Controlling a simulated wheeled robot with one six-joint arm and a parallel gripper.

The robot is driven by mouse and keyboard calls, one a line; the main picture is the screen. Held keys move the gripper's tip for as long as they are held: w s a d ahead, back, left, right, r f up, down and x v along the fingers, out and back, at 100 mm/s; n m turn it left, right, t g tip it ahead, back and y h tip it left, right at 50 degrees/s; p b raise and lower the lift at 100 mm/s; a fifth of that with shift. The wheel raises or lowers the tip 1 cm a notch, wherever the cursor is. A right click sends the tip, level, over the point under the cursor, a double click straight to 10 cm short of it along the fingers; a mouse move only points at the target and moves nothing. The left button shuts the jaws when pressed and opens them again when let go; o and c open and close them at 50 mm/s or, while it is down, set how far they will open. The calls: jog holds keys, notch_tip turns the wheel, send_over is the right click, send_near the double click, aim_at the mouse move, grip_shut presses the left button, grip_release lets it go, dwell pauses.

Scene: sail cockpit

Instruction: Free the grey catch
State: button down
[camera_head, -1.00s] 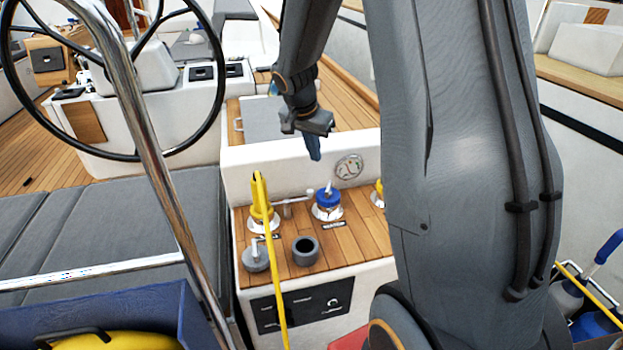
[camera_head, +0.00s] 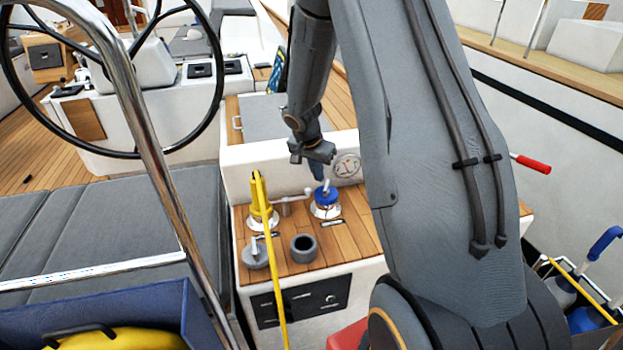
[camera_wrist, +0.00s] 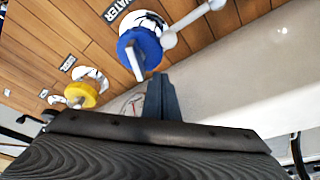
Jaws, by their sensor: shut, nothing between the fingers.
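A blue cap (camera_head: 326,197) with a small grey tab on top sits on a round metal base on the wooden counter. In the wrist view the blue cap (camera_wrist: 146,42) shows beside a "WATER" label, and its grey tab (camera_wrist: 134,62) points toward my gripper. A pale grey lever (camera_head: 287,204) with a ball joint lies just left of the cap; I cannot tell which grey part is the catch. My gripper (camera_head: 317,172) is shut and empty, pointing down just above the cap. In the wrist view its fingers (camera_wrist: 161,90) are close beside the cap, with a visible gap.
A yellow fitting (camera_head: 258,207) with a taut yellow line stands left of the blue cap. A white wall (camera_head: 245,162) rises behind. A yellow cap (camera_wrist: 81,94) shows in the wrist view.

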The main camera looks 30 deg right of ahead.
jog(key=shift+s+a+p, duration=0.25)
jog(key=shift+s+a, duration=0.3)
jog(key=shift+a, duration=0.3)
jog(key=shift+s+a+p, duration=0.25)
jog(key=shift+s+a, duration=0.3)
jog(key=shift+a, duration=0.25)
